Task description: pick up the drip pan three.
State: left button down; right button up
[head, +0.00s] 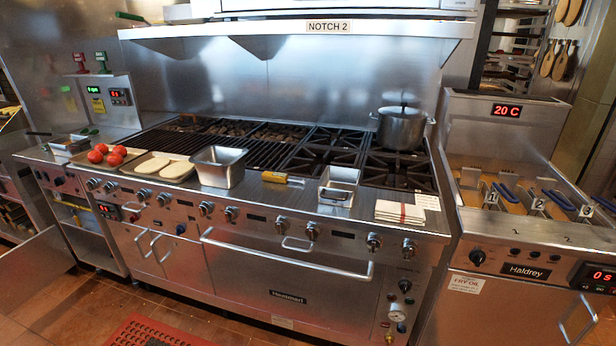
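No pan in view carries a readable label saying drip pan three, so I cannot tell which one it is. Small loop handles show on the range front, one at the middle (297,244) and one further left (133,207); whether they belong to drip pans is not clear. A deep steel pan (220,168) and a smaller steel pan (339,186) with a front handle stand on the range's front ledge. Number tags 1, 2 and 3 (586,210) show at the fryer baskets, not on pans. Neither of my grippers is in view.
The ledge also holds a tomato tray (117,163), a tray with pale flat pieces (160,178), a yellow-handled tool (275,177) and a folded cloth (400,213). A pot (401,128) stands at the back right. A red mat (153,331) lies on the floor.

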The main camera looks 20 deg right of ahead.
aim_at(338, 187)
jog(key=u, duration=2.15)
jog(key=k, duration=1.1)
jog(key=z, duration=0.95)
